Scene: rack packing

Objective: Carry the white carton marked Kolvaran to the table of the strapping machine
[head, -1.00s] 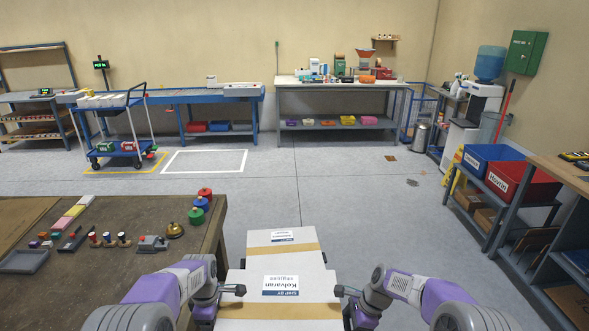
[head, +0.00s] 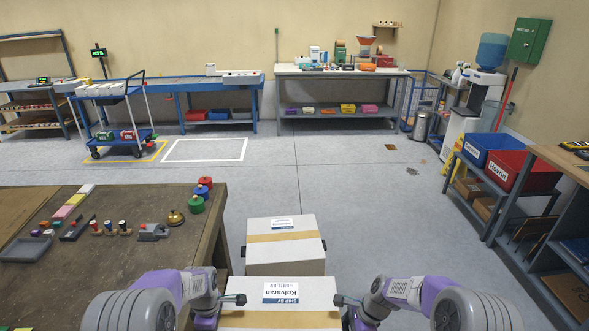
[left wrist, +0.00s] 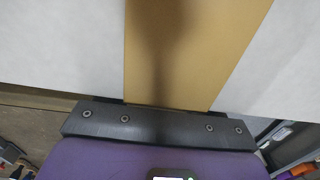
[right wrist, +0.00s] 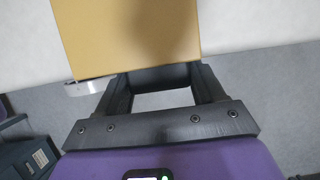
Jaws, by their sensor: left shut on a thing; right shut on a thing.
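The white carton marked Kolvaran (head: 315,290), with a tan tape band and a blue-and-white label, is low in the middle of the head view. My left gripper (head: 236,300) and my right gripper (head: 344,300) are shut on it from its two sides. Its taped side fills the upper part of the left wrist view (left wrist: 60,45) and shows in the right wrist view (right wrist: 125,35). The fingertips are mostly hidden. A second white carton (head: 284,257) stands just beyond it. I cannot tell which table is the strapping machine's.
A brown worktable (head: 120,260) with small parts and a bell is close on the left. A shelf with a blue bin and a red bin (head: 527,178) is on the right. A loaded trolley (head: 122,137), blue conveyor table and workbench (head: 340,72) line the back.

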